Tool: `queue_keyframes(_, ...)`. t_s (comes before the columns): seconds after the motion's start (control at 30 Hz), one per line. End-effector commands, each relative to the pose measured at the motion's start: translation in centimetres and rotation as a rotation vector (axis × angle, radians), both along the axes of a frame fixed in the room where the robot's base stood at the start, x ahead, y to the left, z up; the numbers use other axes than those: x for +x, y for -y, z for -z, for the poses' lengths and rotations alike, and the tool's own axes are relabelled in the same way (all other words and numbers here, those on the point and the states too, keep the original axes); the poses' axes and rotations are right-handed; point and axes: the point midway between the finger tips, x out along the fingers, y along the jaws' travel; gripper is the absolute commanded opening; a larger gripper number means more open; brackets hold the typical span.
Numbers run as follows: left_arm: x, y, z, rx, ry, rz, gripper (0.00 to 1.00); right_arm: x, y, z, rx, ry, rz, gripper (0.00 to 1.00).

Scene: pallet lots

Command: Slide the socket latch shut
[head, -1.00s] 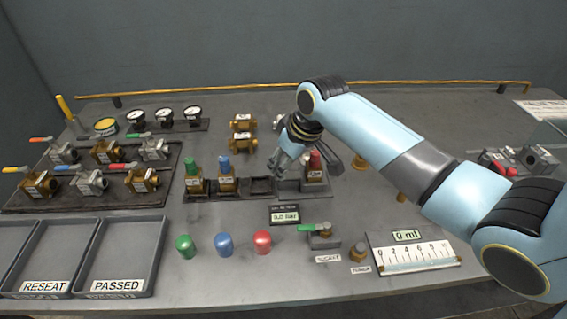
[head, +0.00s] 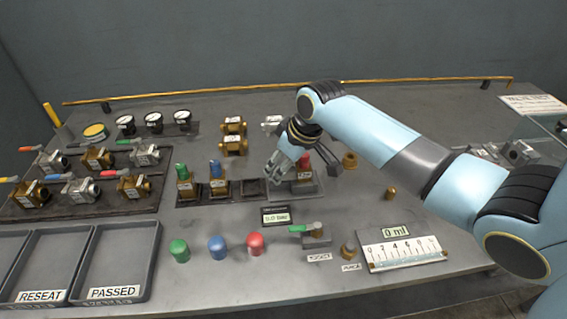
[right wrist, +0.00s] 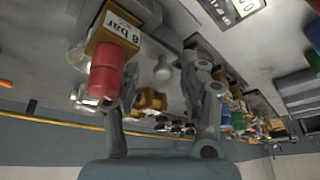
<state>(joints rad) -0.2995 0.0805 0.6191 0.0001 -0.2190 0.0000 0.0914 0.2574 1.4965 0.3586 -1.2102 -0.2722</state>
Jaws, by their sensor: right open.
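My right gripper (head: 280,166) is open, pointing down at the grey socket plate (head: 306,193) from its left side. A brass valve with a red cap (head: 304,162) stands on this plate, partly behind the gripper. In the right wrist view the red cap (right wrist: 106,74) and its "8 bar" label show close beside the left finger. A pale grey knob (right wrist: 162,69), possibly the latch's, shows between the open fingers (right wrist: 166,92); contact cannot be told. The latch cannot be made out in the head view. My left gripper is not in view.
A rack with green-capped (head: 183,187) and blue-capped (head: 218,181) valves adjoins the plate on the left. In front are a pressure display (head: 276,216), a green-handled valve (head: 315,236) by the "SOCKET" label, and loose caps (head: 217,247). Trays (head: 114,262) stand front left.

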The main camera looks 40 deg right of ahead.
Motion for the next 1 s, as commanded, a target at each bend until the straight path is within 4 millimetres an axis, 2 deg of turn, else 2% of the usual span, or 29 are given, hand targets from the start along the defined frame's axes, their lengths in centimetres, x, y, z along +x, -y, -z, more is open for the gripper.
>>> queue_keyframes(0.17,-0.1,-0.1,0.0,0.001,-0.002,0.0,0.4,-0.5,0.2,-1.3,-0.002,0.001,0.0,0.44)
queue_keyframes(0.5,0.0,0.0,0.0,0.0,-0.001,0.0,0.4,-3.2,1.0,-8.1,-0.005,0.003,-0.002,0.44)
queue_keyframes(0.6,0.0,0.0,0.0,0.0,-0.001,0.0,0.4,-3.9,1.1,-9.6,-0.004,0.001,0.0,0.44)
queue_keyframes(0.8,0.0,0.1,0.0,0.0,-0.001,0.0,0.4,-4.5,1.2,-11.0,-0.001,-0.001,0.0,0.44)
queue_keyframes(1.0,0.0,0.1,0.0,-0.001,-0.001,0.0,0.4,-4.5,1.1,-11.1,0.0,-0.001,0.0,0.44)
